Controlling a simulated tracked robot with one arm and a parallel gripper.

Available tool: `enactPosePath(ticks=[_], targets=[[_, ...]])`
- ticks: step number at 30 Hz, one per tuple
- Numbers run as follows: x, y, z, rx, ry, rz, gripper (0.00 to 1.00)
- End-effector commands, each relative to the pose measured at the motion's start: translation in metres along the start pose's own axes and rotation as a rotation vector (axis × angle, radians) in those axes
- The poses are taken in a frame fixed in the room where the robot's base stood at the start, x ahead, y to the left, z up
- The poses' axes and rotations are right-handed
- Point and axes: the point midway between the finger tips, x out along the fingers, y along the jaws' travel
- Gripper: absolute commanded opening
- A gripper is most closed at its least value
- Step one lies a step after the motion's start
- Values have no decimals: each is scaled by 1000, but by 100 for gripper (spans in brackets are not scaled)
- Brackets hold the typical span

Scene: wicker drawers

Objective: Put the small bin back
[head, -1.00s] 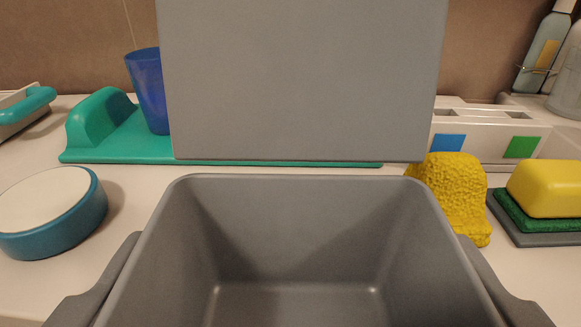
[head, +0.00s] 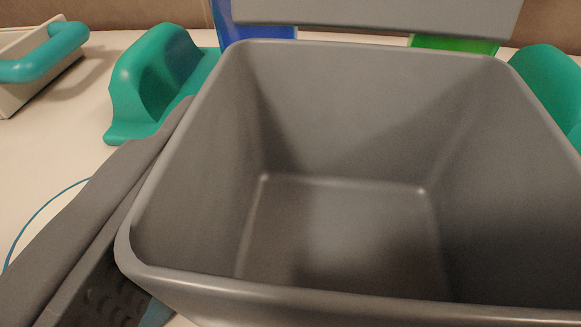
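The small bin (head: 345,115) is a grey, empty, open-topped box that fills the middle and right of the view, mouth toward me. My gripper (head: 370,105) is shut on it. Its dark grey left finger lies along the outside of the bin's left wall. The right finger is hidden behind the bin. A teal stand (head: 150,85) shows its rounded end at left, and a similar teal end (head: 552,75) shows at right. The bin is in front of the space between them and hides it. I cannot tell whether the bin touches the stand.
A blue thing (head: 250,20) and a green thing (head: 452,45) stick out behind the bin. A grey panel (head: 380,14) crosses the top. A pale box with a teal handle (head: 45,52) stands at far left. A round blue-rimmed thing (head: 35,215) is partly hidden by my finger.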

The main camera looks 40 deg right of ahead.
Motion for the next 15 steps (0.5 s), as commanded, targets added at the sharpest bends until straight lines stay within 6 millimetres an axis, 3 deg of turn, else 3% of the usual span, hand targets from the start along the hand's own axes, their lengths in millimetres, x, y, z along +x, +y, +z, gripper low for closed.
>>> enactPosePath(ticks=[4,11,15], targets=[[2,-2,6,-2,0,-1,22],[7,-2,35,-3,-2,-1,22],[7,-2,36,-1,-1,-1,22]])
